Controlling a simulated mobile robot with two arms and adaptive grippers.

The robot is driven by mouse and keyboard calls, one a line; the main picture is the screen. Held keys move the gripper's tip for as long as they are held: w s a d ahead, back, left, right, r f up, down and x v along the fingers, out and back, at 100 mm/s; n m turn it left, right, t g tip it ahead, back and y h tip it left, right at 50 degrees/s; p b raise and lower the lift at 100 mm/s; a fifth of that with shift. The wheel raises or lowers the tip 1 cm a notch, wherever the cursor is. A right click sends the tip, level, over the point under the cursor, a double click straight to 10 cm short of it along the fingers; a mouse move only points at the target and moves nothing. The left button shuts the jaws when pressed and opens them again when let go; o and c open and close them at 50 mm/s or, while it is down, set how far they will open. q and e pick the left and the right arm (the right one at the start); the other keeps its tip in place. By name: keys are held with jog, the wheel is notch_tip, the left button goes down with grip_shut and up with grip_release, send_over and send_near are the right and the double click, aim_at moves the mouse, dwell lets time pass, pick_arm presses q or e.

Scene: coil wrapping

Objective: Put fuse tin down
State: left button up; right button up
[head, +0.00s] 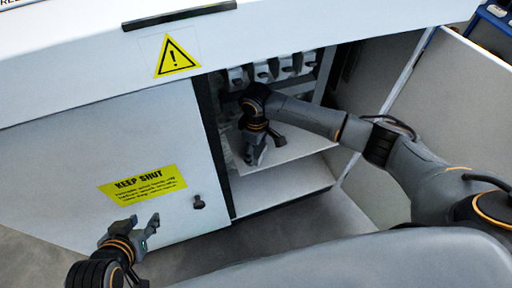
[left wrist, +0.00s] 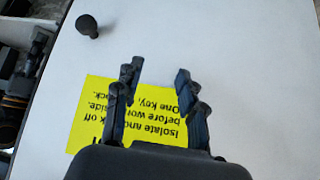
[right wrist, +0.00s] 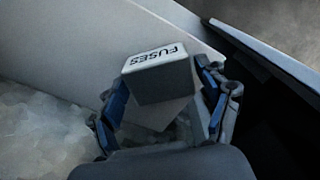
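The fuse tin (right wrist: 162,78) is a small grey box with a lid marked FUSES. It shows in the right wrist view between the fingers of my right gripper (right wrist: 160,95), whose pads lie against its two sides. In the head view my right gripper (head: 262,150) points down inside the open cabinet, over a pale shelf (head: 300,147); it mostly hides the tin there. Whether the tin touches a surface below cannot be told. My left gripper (head: 140,229) is open and empty in front of the closed cabinet door (head: 60,160); in the left wrist view its fingers (left wrist: 158,72) stand apart.
The door has a yellow KEEP SHUT label (head: 143,185) and a dark knob (head: 199,202). Several grey switch units (head: 285,67) line the cabinet's upper back. A lower white ledge (head: 283,188) lies below the shelf. An open door panel (head: 450,100) stands right of my right arm.

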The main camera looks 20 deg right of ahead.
aim_at(256, 149)
dwell(0.3)
jog(key=shift+r, duration=0.45)
notch_tip(256, 149, up, 4)
jog(key=shift+r+p, duration=0.25)
jog(key=shift+p, duration=0.7)
jog(key=shift+r, duration=0.6)
jog(key=shift+r+p, duration=0.4)
jog(key=shift+r, duration=0.2)
pick_arm(q)
jog(key=s+a+f+g+y, duration=0.1)
jog(key=s+g, duration=0.3)
jog(key=s, duration=0.4)
jog(key=shift+a+f, duration=0.35)
jog(key=shift+a, duration=0.45)
jog(key=shift+s, duration=0.1)
